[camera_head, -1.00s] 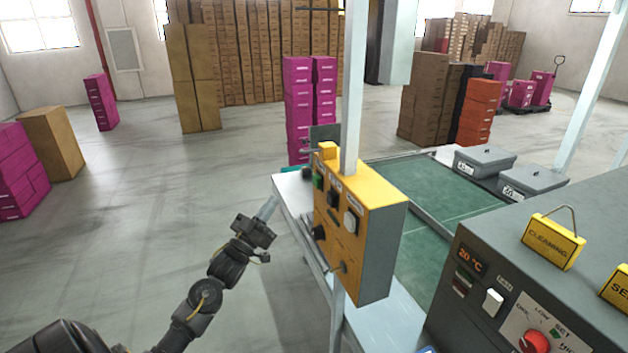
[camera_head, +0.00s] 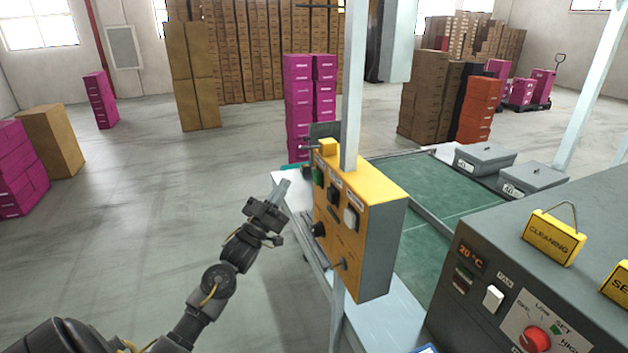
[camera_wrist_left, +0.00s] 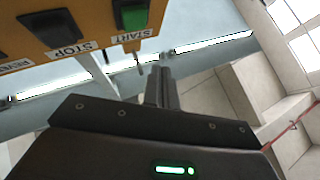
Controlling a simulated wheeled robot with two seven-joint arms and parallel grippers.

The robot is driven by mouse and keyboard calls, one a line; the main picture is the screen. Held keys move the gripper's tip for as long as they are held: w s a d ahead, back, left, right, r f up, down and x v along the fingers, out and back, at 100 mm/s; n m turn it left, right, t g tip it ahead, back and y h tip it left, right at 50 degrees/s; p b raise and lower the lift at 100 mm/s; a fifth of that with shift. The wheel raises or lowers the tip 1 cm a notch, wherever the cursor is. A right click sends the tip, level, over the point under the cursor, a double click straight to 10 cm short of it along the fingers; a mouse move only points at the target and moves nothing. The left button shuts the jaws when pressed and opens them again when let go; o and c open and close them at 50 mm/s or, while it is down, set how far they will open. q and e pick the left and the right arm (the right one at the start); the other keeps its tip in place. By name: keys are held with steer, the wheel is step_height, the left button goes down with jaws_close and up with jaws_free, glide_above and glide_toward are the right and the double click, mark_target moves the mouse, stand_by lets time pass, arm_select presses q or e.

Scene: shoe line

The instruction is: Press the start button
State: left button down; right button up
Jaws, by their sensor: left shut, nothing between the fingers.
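The yellow control box (camera_head: 352,232) is fixed to a pale post. Its green start button (camera_head: 318,177) is at the upper left of the front face. In the left wrist view the green button (camera_wrist_left: 133,17) sits above a START label (camera_wrist_left: 126,39), next to a dark button over a STOP label (camera_wrist_left: 69,51). My left gripper (camera_head: 284,185) is shut and empty, just left of the box near the button's height. In the wrist view its fingertips (camera_wrist_left: 160,75) are below the START label, apparently apart from the button. My right gripper is not in view.
The box carries other knobs, including a dark one (camera_head: 319,230) lower down. A green conveyor surface (camera_head: 425,195) lies behind it. A grey machine (camera_head: 480,240) with a red knob (camera_head: 534,339) stands at right.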

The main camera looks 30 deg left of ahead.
mark_target(317, 178)
arm_select(q)
steer(key=shift+w+d+b, duration=0.2)
steer(key=shift+w+d, duration=0.55)
steer(key=shift+w, duration=0.3)
steer(key=shift+w+d+b, duration=0.15)
steer(key=shift+w+d, duration=0.55)
steer(key=shift+w, duration=0.3)
steer(key=shift+w, duration=0.1)
stand_by(0.5)
steer(key=shift+w+d, duration=0.2)
